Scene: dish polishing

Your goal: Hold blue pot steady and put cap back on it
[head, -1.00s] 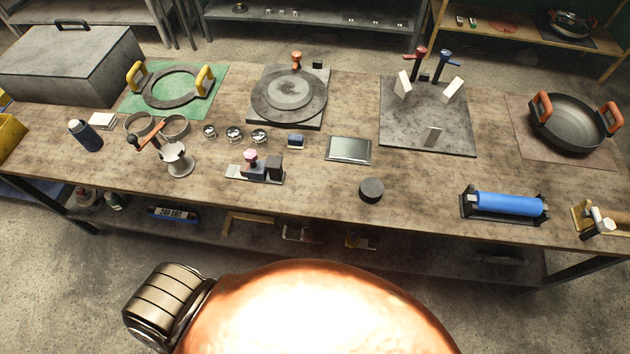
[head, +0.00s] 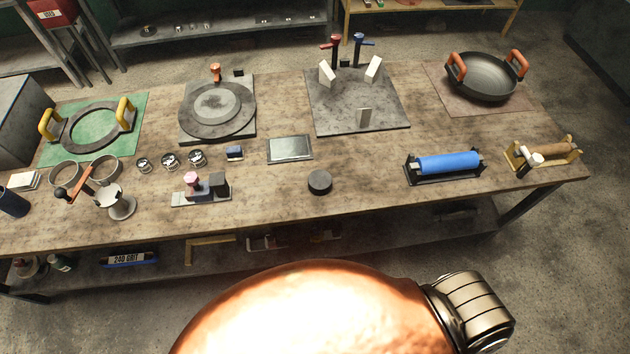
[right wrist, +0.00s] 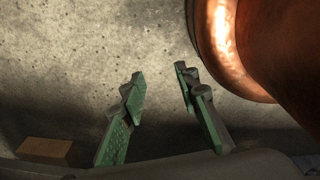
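A dark blue cylinder (head: 12,202), perhaps the blue pot, stands on the workbench at the left edge of the head view, partly cut off by the frame. I cannot tell whether its top is capped. A black round disc (head: 320,182) lies flat near the front middle of the bench; I cannot tell if it is the cap. My right gripper (right wrist: 160,76) shows in the right wrist view, its two green-padded fingers apart and nothing between them, over grey concrete floor. My left gripper is not in view.
The wooden bench (head: 270,202) holds a blue roller (head: 449,163) in a stand, a pan (head: 487,77) with orange handles, a clamp plate (head: 357,98), a turntable disc (head: 217,105) and a small stand (head: 118,205) near the pot. Bare bench lies around the black disc.

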